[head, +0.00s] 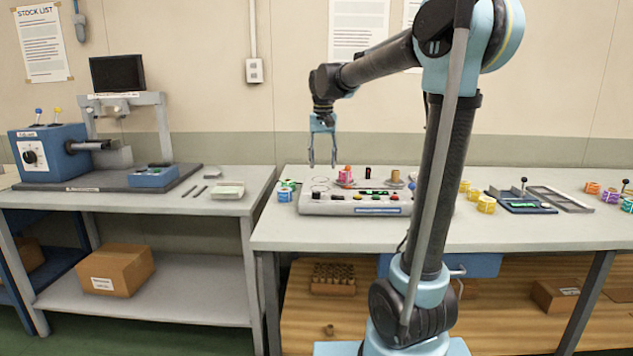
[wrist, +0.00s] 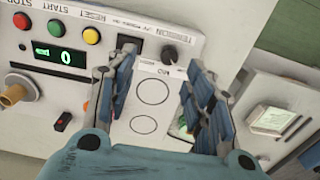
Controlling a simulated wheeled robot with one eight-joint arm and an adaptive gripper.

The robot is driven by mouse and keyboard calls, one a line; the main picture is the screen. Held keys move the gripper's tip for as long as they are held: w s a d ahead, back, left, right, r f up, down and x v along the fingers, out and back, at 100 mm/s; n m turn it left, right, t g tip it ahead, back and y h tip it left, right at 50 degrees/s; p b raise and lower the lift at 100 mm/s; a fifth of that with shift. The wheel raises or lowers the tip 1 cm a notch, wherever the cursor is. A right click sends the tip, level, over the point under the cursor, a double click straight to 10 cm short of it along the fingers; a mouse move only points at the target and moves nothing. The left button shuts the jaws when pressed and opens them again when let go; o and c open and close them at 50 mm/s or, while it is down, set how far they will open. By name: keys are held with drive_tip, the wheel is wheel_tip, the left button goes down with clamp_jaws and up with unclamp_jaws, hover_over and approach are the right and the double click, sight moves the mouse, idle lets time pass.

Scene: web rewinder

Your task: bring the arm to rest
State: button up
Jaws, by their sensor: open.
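My gripper (head: 322,163) hangs fingers down from my raised, bent arm, above the left end of the rewinder panel (head: 355,210). In the wrist view my gripper (wrist: 163,95) has its two blue fingers apart with nothing between them. Behind the gap lie two outlined circles on the panel (wrist: 115,22). The fingertips are clear of the panel in the head view. A pink roll (head: 345,177) stands on the panel to the right of the gripper.
Yellow rolls (head: 486,204) and a small dark fixture (head: 521,203) are on the right of the rewinder bench (head: 450,236). A blue roll (head: 285,193) sits near its left edge.

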drive_tip(key=s+d+f, duration=0.5)
drive_tip(key=s+f, duration=0.2)
drive_tip(key=s, duration=0.3)
drive_tip(key=s+d+f+t, duration=0.1)
drive_tip(key=s+d+f, duration=0.5)
drive_tip(key=s+f, duration=0.2)
drive_tip(key=s+d+f+t, duration=0.1)
drive_tip(key=s+d+f, duration=0.5)
drive_tip(key=s, duration=0.5)
wheel_tip(320, 180, down, 2)
drive_tip(key=shift+s+f, duration=0.25)
drive_tip(key=shift+s, duration=0.05)
drive_tip(key=shift+w+f, duration=0.2)
drive_tip(key=shift+w, duration=0.25)
